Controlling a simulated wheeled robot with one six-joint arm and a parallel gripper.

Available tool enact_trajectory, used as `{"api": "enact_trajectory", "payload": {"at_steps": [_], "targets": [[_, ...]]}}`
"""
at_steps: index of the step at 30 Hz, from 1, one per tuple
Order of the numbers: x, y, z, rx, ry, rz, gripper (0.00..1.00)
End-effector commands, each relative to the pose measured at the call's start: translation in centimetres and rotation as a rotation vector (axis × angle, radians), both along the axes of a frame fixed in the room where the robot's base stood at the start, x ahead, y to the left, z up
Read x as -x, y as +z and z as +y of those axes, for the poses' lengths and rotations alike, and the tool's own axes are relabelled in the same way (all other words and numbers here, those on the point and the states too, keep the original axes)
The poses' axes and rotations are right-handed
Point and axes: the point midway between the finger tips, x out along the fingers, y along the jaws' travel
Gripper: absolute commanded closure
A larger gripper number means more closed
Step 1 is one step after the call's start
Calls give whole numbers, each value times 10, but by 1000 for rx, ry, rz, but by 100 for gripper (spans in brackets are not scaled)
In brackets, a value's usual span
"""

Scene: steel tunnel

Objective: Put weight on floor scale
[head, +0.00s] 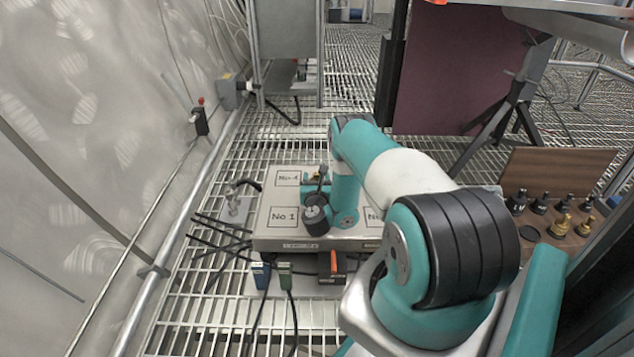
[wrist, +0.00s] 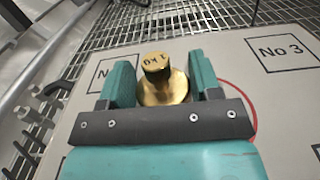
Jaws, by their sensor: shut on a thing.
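A brass weight marked 1 KG (wrist: 155,65) sits between the teal fingers of my gripper (wrist: 160,72), which is shut on it. In the head view my gripper (head: 317,182) is over the floor scale (head: 262,232), a pale flat plate with numbered squares. No 4 and No 1 show in the head view, and No 3 shows on the scale in the wrist view (wrist: 288,95). Part of a red circle on the plate shows beside the right finger. My arm covers the plate's right part. I cannot tell whether the weight touches the plate.
An open wooden case (head: 548,236) with several black and brass weights stands at the right. Black cables (head: 215,232) and a small metal fitting (head: 236,207) lie left of the scale. A rail (head: 165,250) and tunnel wall run along the left. Grating floor surrounds the scale.

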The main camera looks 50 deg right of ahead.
Motion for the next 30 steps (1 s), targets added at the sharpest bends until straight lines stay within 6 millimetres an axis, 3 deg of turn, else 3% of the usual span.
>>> {"api": "enact_trajectory", "payload": {"at_steps": [6, 7, 9, 20, 30], "targets": [[-1, -2, -1, 1, -1, -3, 100], [0, -3, 0, 0, 0, 0, 36], [0, -2, 0, 0, 0, 0, 19], [0, 3, 0, 0, 0, 0, 17], [13, 10, 16, -2, 1, 2, 17]]}}
